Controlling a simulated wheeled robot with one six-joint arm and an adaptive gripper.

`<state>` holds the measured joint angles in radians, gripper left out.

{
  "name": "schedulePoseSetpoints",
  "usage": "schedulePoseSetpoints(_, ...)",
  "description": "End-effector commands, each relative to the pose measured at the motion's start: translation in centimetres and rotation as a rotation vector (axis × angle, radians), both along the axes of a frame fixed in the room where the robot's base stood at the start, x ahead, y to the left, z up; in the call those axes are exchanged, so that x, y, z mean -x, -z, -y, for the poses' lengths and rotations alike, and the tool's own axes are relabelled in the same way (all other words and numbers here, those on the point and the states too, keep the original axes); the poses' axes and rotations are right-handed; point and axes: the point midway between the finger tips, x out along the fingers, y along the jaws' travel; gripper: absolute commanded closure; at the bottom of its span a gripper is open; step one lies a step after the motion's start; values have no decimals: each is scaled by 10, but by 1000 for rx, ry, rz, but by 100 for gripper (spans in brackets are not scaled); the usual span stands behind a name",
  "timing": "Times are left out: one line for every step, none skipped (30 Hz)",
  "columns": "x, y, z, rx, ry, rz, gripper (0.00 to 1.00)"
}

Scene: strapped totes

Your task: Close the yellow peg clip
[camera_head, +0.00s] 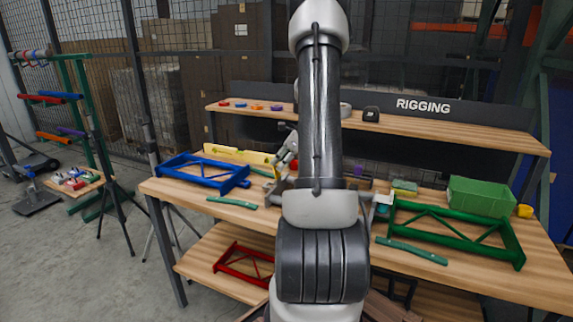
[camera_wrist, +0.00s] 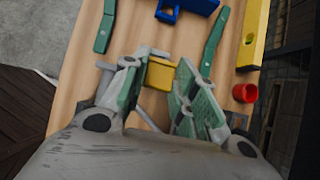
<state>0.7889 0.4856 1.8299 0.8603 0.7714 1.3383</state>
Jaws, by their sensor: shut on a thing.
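The yellow peg clip (camera_wrist: 161,74) shows in the wrist view as a small yellow block between the green-padded fingers of my gripper (camera_wrist: 157,79). The fingers are shut on it, one on each side, above the wooden bench. The fingers hide parts of its sides, and I cannot tell how its jaws stand. In the head view my arm blocks most of the middle of the bench, and I cannot make out the clip there.
A blue frame (camera_head: 205,171) and a yellow beam (camera_head: 238,154) lie left on the bench. A green frame (camera_head: 455,228) and green bin (camera_head: 482,197) stand right. A red cup (camera_wrist: 244,92) is near the fingers. Green strips (camera_wrist: 214,41) lie on the bench.

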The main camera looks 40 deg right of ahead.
Motion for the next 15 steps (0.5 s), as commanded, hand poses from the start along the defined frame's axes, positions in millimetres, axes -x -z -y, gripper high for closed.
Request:
schedulePoseSetpoints(-6,-2,-3,21,-8,-36,96)
schedulePoseSetpoints(-8,-2,-4,33,-7,-61,95)
schedulePoseSetpoints(-10,-2,-5,46,-8,-97,96)
schedulePoseSetpoints(-12,-2,-6,56,-8,-123,95)
schedulePoseSetpoints(-14,-2,-7,67,-7,-150,96)
schedulePoseSetpoints(-17,-3,-8,82,-7,-185,95)
schedulePoseSetpoints(-19,-2,-9,92,-7,-210,95)
schedulePoseSetpoints(-21,-2,-9,103,-7,-237,95)
schedulePoseSetpoints(-24,-2,-11,118,-7,-272,95)
schedulePoseSetpoints(-25,-2,-11,128,-6,-299,95)
schedulePoseSetpoints(-28,-1,-12,139,-7,-324,96)
schedulePoseSetpoints(-30,-1,-13,153,-6,-360,95)
schedulePoseSetpoints(-32,0,-14,164,-6,-387,95)
schedulePoseSetpoints(-34,0,-14,175,-5,-413,95)
schedulePoseSetpoints(-36,1,-15,190,-6,-447,95)
